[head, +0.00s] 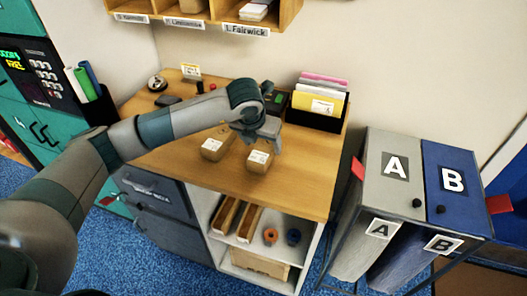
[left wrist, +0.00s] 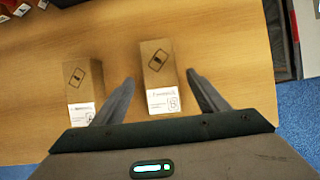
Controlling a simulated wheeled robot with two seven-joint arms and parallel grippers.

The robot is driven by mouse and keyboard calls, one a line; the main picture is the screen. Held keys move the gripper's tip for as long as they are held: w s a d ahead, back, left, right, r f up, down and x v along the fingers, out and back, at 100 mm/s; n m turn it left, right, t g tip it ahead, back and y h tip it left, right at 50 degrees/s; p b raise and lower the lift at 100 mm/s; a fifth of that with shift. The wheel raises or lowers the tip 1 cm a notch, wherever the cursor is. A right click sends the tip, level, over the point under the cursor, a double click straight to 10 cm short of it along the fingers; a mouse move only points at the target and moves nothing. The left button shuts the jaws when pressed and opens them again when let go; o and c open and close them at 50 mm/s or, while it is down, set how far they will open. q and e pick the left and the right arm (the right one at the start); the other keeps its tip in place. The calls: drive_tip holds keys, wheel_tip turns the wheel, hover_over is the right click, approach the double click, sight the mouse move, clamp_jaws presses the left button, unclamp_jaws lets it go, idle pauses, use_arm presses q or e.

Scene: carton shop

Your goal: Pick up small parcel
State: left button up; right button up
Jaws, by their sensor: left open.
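Two small brown parcels with white labels lie on the wooden counter (head: 300,186). The right parcel (head: 258,160) is under my left gripper (head: 262,135) in the head view. In the left wrist view this parcel (left wrist: 160,78) shows between the two fingers, with clear gaps on both sides. The left parcel (head: 214,147) lies beside it; in the left wrist view it (left wrist: 84,88) is outside the left finger. My left gripper is open and empty, its fingers pointing down toward the counter. My right gripper is in neither view.
A black file holder with coloured folders (head: 322,98) stands at the counter's back right. A tape roll (head: 157,83) and small dark items lie at the back left. Bins A (head: 390,190) and B (head: 455,190) stand right of the counter. The counter's front right is clear.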

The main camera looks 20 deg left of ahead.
sight(263, 149)
use_arm(q)
drive_tip(key=shift+w+f+p, duration=0.1)
drive_tip(key=shift+f+p, duration=0.25)
drive_tip(key=shift+p+x, duration=0.5)
drive_tip(key=shift+x, duration=0.55)
drive_tip(key=shift+w+f, duration=0.1)
drive_tip(key=shift+f, duration=0.55)
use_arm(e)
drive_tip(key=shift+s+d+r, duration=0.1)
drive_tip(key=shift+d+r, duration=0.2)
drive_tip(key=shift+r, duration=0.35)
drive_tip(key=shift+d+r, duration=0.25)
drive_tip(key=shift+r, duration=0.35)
use_arm(q)
drive_tip(key=c, duration=1.2)
drive_tip(key=shift+c, duration=0.2)
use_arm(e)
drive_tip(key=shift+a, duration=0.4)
